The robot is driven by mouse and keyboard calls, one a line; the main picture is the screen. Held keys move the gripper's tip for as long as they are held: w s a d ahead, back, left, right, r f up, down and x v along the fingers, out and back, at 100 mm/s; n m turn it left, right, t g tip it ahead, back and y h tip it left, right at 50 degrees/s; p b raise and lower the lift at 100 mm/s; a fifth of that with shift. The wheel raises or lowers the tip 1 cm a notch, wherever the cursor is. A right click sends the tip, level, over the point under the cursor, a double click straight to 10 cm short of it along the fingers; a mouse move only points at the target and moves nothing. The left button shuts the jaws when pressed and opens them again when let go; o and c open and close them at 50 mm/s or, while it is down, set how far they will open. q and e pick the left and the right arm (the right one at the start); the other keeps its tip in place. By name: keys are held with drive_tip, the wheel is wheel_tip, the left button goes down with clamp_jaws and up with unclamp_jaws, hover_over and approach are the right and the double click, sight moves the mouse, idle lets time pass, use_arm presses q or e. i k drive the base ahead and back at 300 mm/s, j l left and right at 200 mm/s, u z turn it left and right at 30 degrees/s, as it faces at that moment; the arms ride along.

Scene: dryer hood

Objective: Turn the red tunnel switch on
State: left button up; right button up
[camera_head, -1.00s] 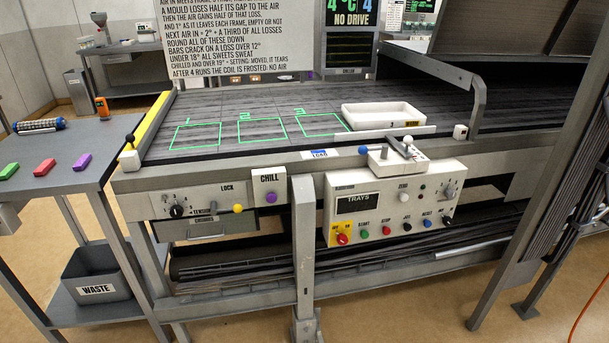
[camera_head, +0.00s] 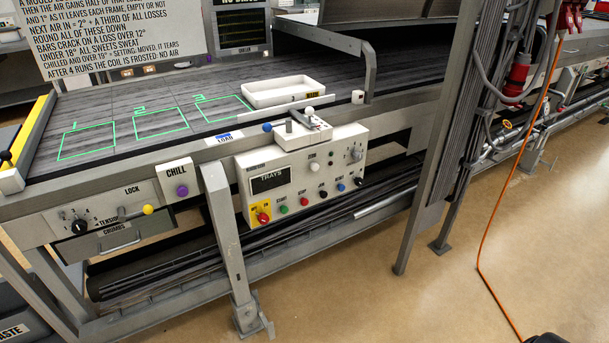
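A red rotary knob (camera_head: 263,217) sits on a yellow plate at the lower left of the white control panel (camera_head: 340,160). The plate's small lettering is too blurred to read, and I cannot tell the knob's setting. No label reading "tunnel" is legible. A red plug or connector (camera_head: 518,72) hangs with cables beside the dark upright at the upper right, with more red fittings (camera_head: 570,16) at the top edge. Neither of my grippers is in view.
The belt bench (camera_head: 70,105) carries a white tray (camera_head: 284,92). A grey post (camera_head: 228,240) stands in front, left of the panel. A dark upright (camera_head: 440,140) stands to its right. An orange cable (camera_head: 483,235) crosses the open floor (camera_head: 400,310) at right.

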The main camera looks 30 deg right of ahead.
sight(264, 218)
drive_tip(key=i+l, duration=0.15)
drive_tip(key=l, duration=0.2)
drive_tip(key=i+l, duration=0.1)
drive_tip(key=l, duration=0.3)
drive_tip(key=i+l, duration=0.15)
drive_tip(key=l, duration=0.2)
drive_tip(key=i+l, duration=0.1)
drive_tip(key=l, duration=0.3)
drive_tip(key=i+u, duration=0.05)
